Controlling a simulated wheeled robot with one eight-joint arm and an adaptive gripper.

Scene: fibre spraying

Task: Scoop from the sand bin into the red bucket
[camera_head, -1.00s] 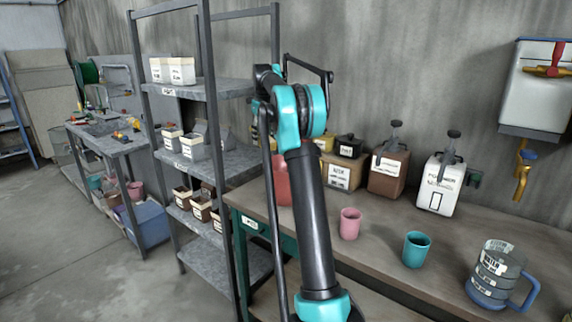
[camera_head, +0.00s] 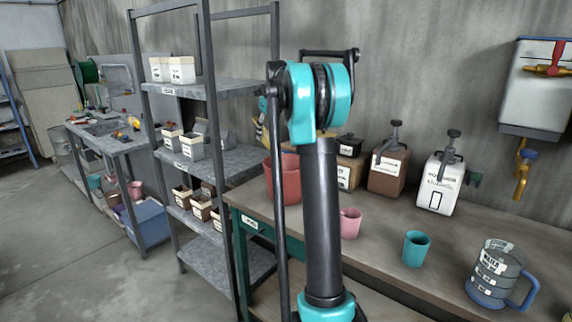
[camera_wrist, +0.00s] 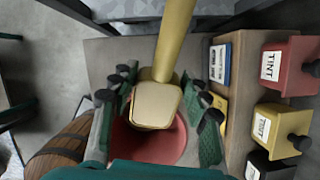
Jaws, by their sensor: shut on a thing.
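In the wrist view, my gripper (camera_wrist: 162,103) is shut on a yellow-gold scoop (camera_wrist: 174,42), whose long part runs up to the top edge. The red bucket (camera_wrist: 180,148) is below and behind the gripper there, partly covered by the scoop and fingers; its contents are hidden. In the head view the red bucket (camera_head: 287,182) stands at the left end of the workbench, partly behind my arm. My gripper is hidden behind the arm there. Small labelled bins stand on the shelf rack; I cannot tell which is the sand bin.
The shelf rack (camera_head: 215,170) stands left of the workbench (camera_head: 385,240). On the bench are a pink cup (camera_head: 349,223), a teal cup (camera_head: 416,249), a measuring jug (camera_head: 495,275) and pump containers (camera_head: 440,183). Tint boxes (camera_wrist: 285,60) stand right in the wrist view.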

